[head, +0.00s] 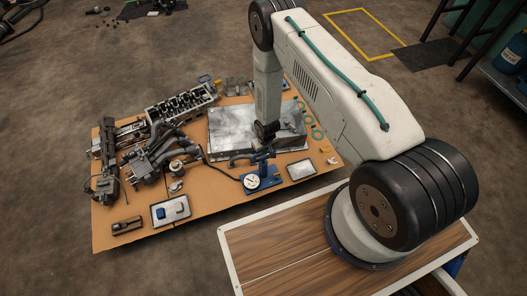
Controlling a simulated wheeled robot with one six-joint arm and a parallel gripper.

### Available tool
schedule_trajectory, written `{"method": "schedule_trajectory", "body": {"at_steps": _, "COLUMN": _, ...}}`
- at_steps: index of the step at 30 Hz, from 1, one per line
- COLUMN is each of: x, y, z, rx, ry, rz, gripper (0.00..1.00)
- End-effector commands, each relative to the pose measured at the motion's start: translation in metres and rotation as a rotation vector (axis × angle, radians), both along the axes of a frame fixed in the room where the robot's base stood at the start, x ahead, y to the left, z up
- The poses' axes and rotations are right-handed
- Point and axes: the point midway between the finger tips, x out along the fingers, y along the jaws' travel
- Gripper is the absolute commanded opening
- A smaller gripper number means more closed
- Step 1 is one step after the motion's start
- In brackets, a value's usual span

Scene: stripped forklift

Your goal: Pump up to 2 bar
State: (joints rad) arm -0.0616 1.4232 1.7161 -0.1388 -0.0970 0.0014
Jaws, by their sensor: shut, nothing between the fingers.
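A blue hand pump (265,174) stands on the brown board, near its front middle. Its round white-faced gauge (252,181) faces the camera, but the needle and numbers are too small to read. A dark curved handle or lever (242,158) shows at the pump's top, and a thin dark hose runs from the pump to the left toward the engine parts. My gripper (267,148) points down just above the pump's top, shut and empty. Whether it touches the handle cannot be told, as the fingers are small and dark here.
A grey metal block (230,132) lies just behind the pump. A cylinder head (181,101) and dark manifold parts (160,150) fill the left side. Small trays (171,211) (301,169) lie at the front. A wood-topped, white-edged surface (290,250) is nearest.

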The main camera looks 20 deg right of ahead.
Motion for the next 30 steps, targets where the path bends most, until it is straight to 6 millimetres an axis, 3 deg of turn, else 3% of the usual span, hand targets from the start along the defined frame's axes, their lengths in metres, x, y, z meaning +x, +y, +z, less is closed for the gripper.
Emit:
{"method": "schedule_trajectory", "body": {"at_steps": 6, "x": 0.000, "y": 0.000, "z": -0.028, "rx": 0.000, "ry": -0.001, "rz": 0.000, "gripper": 0.00}}
{"method": "schedule_trajectory", "body": {"at_steps": 13, "x": -0.002, "y": -0.001, "z": -0.024, "rx": 0.000, "ry": -0.001, "rz": 0.000, "gripper": 0.00}}
{"method": "schedule_trajectory", "body": {"at_steps": 21, "x": -0.030, "y": -0.006, "z": -0.015, "rx": 0.000, "ry": 0.001, "rz": -0.001, "gripper": 0.00}}
{"method": "schedule_trajectory", "body": {"at_steps": 30, "x": -0.029, "y": -0.006, "z": -0.012, "rx": 0.000, "ry": -0.001, "rz": 0.000, "gripper": 0.00}}
